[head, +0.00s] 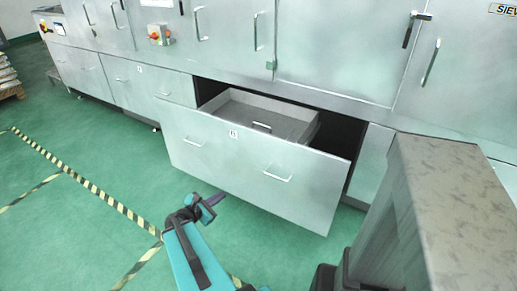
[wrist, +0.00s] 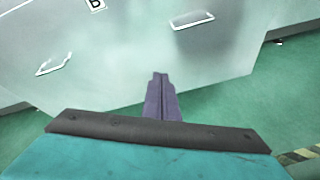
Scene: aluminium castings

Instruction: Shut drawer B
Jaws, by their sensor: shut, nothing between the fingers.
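Drawer B (head: 245,165) is pulled well out from the metal cabinet, with its inside tray (head: 270,112) showing. Its front bears a small label (head: 233,134) and two bar handles (head: 277,174). In the wrist view the drawer front (wrist: 130,60) fills the upper part, with the label reading B (wrist: 96,4) at the top edge. My gripper (head: 219,197) is shut and empty, in front of the drawer front near its lower edge. The shut fingers (wrist: 161,80) point at the front in the wrist view; I cannot tell whether they touch it.
The cabinet (head: 340,50) has more doors with handles above, and a shut drawer (head: 135,83) to the left. A control box with a red knob (head: 159,34) sits on it. A grey metal column (head: 445,210) stands at the right.

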